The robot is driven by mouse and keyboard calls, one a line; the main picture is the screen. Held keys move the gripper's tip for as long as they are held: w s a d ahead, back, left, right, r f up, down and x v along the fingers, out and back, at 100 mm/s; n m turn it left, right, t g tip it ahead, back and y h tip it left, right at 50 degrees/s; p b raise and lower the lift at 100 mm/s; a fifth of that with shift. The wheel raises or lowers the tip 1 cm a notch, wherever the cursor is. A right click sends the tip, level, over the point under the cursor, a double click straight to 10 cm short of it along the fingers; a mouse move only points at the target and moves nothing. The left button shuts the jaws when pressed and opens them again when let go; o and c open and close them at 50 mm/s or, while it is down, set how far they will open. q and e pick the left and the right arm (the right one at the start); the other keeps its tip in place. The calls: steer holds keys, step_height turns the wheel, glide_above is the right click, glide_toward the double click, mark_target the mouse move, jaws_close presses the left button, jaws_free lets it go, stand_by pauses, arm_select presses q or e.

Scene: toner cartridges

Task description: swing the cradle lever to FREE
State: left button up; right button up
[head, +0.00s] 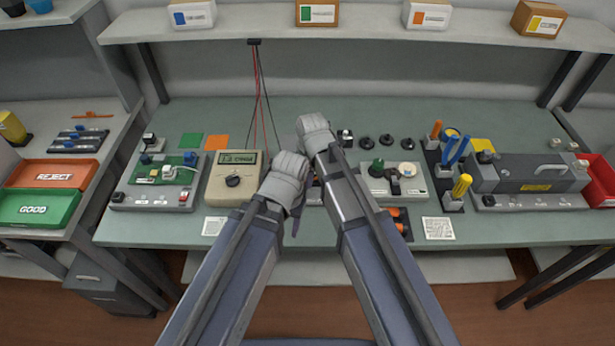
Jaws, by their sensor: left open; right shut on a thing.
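The cradle and its lever cannot be made out. A grey base (314,197) shows only as a sliver between my two arms, and I cannot tell if it is the cradle. My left gripper (297,222) is open and points down beside this base, near the table's front; its jaws are small and dark here. My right gripper (314,128) is farther back, above the middle of the table. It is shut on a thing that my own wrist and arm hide.
A beige meter (235,185) and a board fixture (158,185) stand left. Right are a grey fixture with knobs (394,181), a tool holder (448,160) and a grey machine with a handle (530,174). REJECT (53,174) and GOOD (40,207) trays lie far left.

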jaws_close()
steer(key=shift+s, duration=0.1)
stand_by(0.9)
